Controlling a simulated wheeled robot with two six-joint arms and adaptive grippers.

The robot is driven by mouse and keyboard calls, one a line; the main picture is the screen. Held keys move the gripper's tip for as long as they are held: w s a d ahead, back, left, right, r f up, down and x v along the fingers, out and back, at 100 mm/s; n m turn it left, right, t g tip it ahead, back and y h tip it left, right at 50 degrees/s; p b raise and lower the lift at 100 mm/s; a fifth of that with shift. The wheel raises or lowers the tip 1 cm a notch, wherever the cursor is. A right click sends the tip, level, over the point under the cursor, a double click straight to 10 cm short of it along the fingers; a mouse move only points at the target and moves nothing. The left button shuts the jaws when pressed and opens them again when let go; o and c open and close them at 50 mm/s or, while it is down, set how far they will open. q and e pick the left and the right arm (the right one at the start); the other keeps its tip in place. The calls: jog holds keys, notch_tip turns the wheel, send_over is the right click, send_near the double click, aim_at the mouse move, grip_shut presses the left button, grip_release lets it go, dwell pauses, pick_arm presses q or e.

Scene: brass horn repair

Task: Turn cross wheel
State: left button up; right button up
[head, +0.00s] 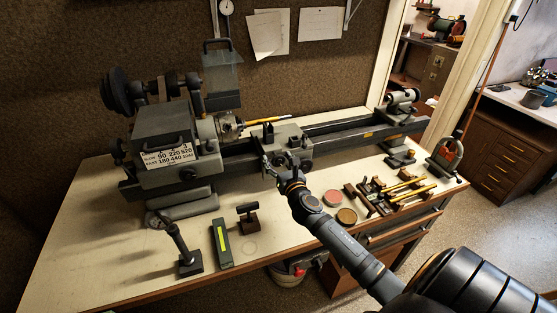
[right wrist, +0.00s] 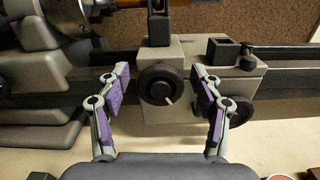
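The cross wheel (right wrist: 163,83) is a round black knob with a pale mark on the front of the grey carriage (right wrist: 208,44), seen in the right wrist view. In the head view the carriage (head: 296,136) sits mid-bed on the lathe, and my gripper and arm cover the wheel. My right gripper (right wrist: 160,76) is open in front of the carriage. Its purple-padded fingers stand left and right of the wheel, with a visible gap on each side. In the head view the right gripper (head: 284,168) is at the carriage front. My left gripper does not show.
The lathe headstock (head: 165,150) stands left and the tailstock (head: 402,102) right. On the bench (head: 100,225) are a dark stand (head: 188,262), a green box (head: 221,244), round tins (head: 346,216) and a rack of yellow-handled tools (head: 400,190). A second dark knob (right wrist: 240,112) sits right of the wheel.

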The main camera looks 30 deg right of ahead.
jog(key=c, duration=1)
jog(key=shift+m, duration=0.3)
jog(key=m, duration=0.3)
jog(key=shift+d+m+b, duration=0.1)
jog(key=shift+m+b, duration=0.2)
jog(key=shift+b, duration=0.05)
jog(key=m+b, duration=0.1)
jog(key=m, duration=0.3)
jog(key=shift+f+m, duration=0.1)
jog(key=shift+m, duration=0.2)
jog(key=m+b, duration=0.1)
jog(key=m, duration=0.2)
jog(key=shift+d+f+m, duration=0.1)
jog(key=shift+m, duration=0.2)
jog(key=m+b, duration=0.1)
jog(key=m, duration=0.2)
jog(key=shift+b, duration=0.3)
jog(key=m+b, duration=0.1)
jog(key=m, duration=0.3)
jog(key=shift+f, duration=0.1)
jog(key=shift+m+b, duration=0.6)
jog(key=shift+m, duration=1)
